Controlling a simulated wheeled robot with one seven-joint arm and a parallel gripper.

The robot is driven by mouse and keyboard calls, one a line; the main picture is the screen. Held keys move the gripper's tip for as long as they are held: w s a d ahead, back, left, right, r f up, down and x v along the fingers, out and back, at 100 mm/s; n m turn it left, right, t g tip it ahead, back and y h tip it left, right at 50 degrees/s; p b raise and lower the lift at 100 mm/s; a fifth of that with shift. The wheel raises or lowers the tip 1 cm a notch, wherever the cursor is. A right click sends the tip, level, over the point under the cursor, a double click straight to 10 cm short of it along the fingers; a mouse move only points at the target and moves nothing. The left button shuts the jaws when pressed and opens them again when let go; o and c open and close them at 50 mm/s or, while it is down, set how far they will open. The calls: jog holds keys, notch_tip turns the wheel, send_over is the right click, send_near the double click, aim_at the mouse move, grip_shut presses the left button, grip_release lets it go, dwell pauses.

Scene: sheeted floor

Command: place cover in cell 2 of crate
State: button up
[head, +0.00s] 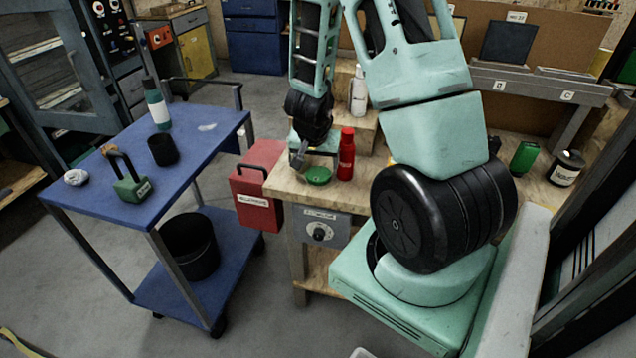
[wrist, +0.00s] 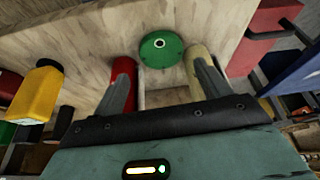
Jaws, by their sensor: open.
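The cover appears to be the small round green piece (head: 318,176) on the wooden bench top, near its front edge. In the wrist view it is a flat green disc (wrist: 160,55) with a pale-ringed dark centre, beyond and between the fingertips. My gripper (head: 303,158) is just behind and above it, pointing down. In the wrist view my gripper (wrist: 163,75) has its fingers spread, with nothing between them. The cover is apart from both fingers. I cannot make out a crate with numbered cells in either view.
A red bottle (head: 346,155) stands close right of the cover. A white bottle (head: 358,92) stands behind on a wooden block. A green can (head: 524,158) and dark jar (head: 566,168) are further right. A red box (head: 258,188) and blue cart (head: 90,200) stand left.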

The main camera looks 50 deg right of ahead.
aim_at(318, 174)
jog(key=shift+b+x, duration=0.35)
jog(key=shift+x, duration=2.7)
jog(key=shift+w+a, duration=0.1)
jog(key=shift+a, duration=0.05)
jog(key=c, duration=1)
